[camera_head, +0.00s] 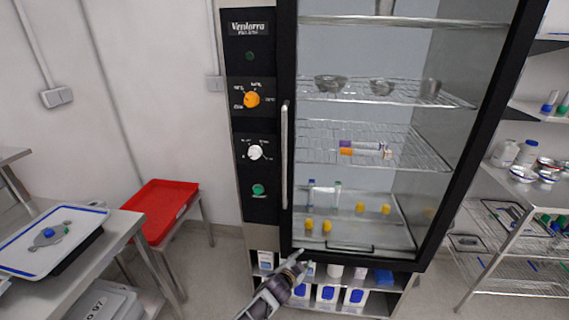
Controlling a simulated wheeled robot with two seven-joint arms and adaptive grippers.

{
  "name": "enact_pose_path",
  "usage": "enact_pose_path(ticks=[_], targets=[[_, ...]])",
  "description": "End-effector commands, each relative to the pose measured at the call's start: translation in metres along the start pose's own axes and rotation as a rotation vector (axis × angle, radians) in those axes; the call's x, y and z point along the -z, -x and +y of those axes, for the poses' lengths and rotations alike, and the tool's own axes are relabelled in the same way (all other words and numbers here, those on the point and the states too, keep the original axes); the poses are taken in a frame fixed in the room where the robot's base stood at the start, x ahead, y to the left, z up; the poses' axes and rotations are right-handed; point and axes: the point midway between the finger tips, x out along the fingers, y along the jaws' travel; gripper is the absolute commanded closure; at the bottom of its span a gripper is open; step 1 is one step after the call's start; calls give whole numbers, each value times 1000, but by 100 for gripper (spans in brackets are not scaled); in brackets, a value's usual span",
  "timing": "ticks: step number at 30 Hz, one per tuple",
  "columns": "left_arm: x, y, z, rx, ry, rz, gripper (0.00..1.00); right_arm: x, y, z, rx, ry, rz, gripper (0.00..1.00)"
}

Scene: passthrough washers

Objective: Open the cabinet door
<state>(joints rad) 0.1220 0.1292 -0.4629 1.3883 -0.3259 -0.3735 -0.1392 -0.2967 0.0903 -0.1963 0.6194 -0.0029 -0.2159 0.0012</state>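The cabinet (258,195) stands upright in the middle of the head view. Its glass door has a black frame (288,60) and looks shut. A vertical silver handle (284,155) runs along the door's left side. My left gripper (298,256) is low in front of the cabinet, below the handle's lower end and near the door's bottom edge. It looks apart from the handle and holds nothing that I can see. Its fingers are small and I cannot tell whether they are open. My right gripper is not in view.
Left of the cabinet are a red tray (163,208) on a low stand and a metal table with a white tray (52,240). A wire shelf rack (500,245) stands close on the right. Boxes and bottles (327,293) fill the space under the cabinet.

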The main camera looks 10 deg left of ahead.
Motion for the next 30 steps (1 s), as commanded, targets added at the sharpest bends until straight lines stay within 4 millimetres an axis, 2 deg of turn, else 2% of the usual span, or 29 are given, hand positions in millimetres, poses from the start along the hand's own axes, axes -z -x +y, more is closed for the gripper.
enact_pose_path(ticks=[1, 6, 15, 21, 30], targets=[[23, 4, -11, 20, -43, 25, 63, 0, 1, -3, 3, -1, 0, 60], [87, 24, -40, 91, -221, 81, 63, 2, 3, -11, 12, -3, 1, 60], [180, 78, -87, 251, -568, 115, 63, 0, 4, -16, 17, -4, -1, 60], [223, 120, -118, 368, -803, 80, 63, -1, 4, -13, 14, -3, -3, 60], [258, 176, -160, 511, -1113, -49, 63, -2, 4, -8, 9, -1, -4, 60]])
